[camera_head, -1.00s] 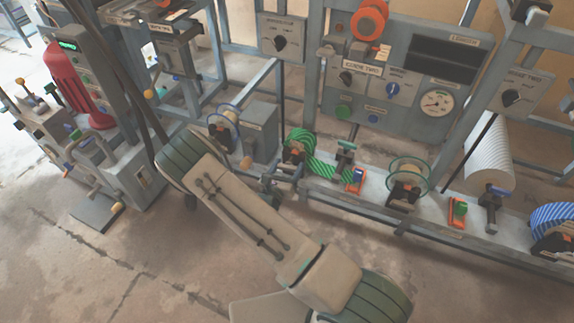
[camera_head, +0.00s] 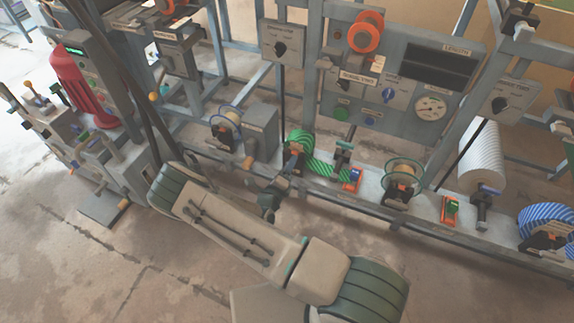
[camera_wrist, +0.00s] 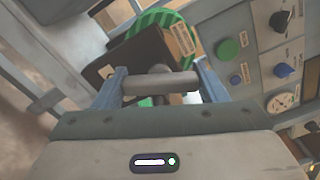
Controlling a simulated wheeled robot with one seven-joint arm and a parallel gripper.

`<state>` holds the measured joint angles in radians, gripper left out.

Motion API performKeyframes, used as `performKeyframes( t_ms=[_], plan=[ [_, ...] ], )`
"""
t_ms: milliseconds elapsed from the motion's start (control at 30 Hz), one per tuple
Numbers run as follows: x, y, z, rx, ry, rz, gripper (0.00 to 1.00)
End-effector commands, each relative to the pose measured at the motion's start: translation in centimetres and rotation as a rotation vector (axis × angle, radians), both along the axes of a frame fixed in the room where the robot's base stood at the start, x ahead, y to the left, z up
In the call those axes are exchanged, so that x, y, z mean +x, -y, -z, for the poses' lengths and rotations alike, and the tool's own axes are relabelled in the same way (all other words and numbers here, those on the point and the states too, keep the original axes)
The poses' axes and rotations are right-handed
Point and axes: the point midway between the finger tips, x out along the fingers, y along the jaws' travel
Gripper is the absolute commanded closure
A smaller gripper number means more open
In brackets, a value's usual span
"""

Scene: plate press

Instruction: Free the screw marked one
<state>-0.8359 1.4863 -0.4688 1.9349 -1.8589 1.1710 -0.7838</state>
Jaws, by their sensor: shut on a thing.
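In the wrist view, a grey T-shaped screw handle (camera_wrist: 160,84) lies crosswise between the two blue fingers of my gripper (camera_wrist: 160,76). My gripper is shut on this crossbar. The screw's stem runs to a dark block beside a green striped roll (camera_wrist: 150,18). A small label plate (camera_wrist: 182,39) is on the block, but I cannot read its writing. In the head view, my gripper (camera_head: 289,172) is at the dark block by the green striped roll (camera_head: 299,139). My arm and gripper hide most of the handle there.
A control panel (camera_head: 400,85) rises behind. The floor (camera_head: 180,285) in front is open.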

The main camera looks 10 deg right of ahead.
Motion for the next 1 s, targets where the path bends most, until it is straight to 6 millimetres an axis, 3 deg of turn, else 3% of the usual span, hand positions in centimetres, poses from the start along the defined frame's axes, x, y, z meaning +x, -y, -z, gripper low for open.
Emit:
performKeyframes(
  t_ms=[1000],
  plan=[
    [0.01,-0.25,0.08,-0.779,-0.565,-0.006,0.57]
  ],
)
